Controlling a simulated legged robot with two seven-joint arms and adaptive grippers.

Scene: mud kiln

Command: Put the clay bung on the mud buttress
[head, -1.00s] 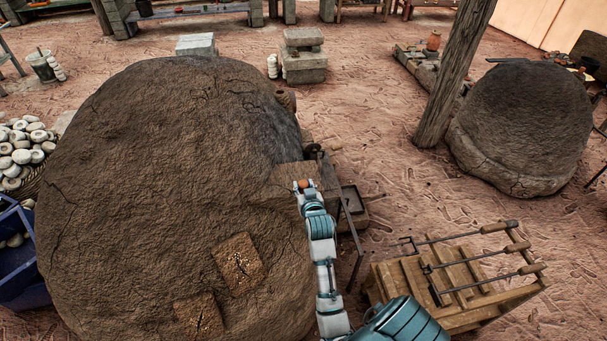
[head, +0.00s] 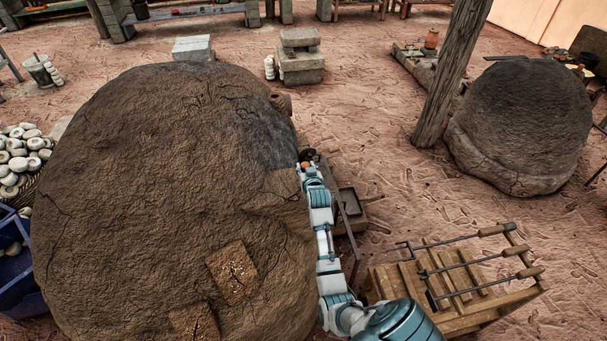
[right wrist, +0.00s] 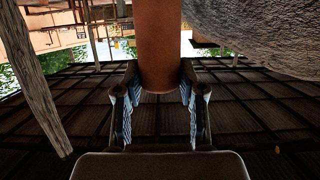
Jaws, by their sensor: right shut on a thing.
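The clay bung (right wrist: 159,45) is an orange-brown cylinder between the fingers of my right gripper (right wrist: 159,100) in the right wrist view. Both ridged finger pads close on its near end. In the head view my right gripper (head: 309,171) is small, at the right edge of the big kiln mound, with a bit of the orange bung (head: 305,165) showing at its tip. The mud buttress (head: 281,184) looks like the flat-topped brown ledge jutting from the mound's right side. The gripper is just right of and beyond it; contact cannot be told. My left gripper is not in view.
The large mud kiln (head: 150,180) fills the left. A wooden rack with long-handled irons (head: 465,285) stands at lower right. A wooden post (head: 453,75) and a smaller dome (head: 525,120) stand farther right. A dark tray (head: 349,200) lies beside my right arm.

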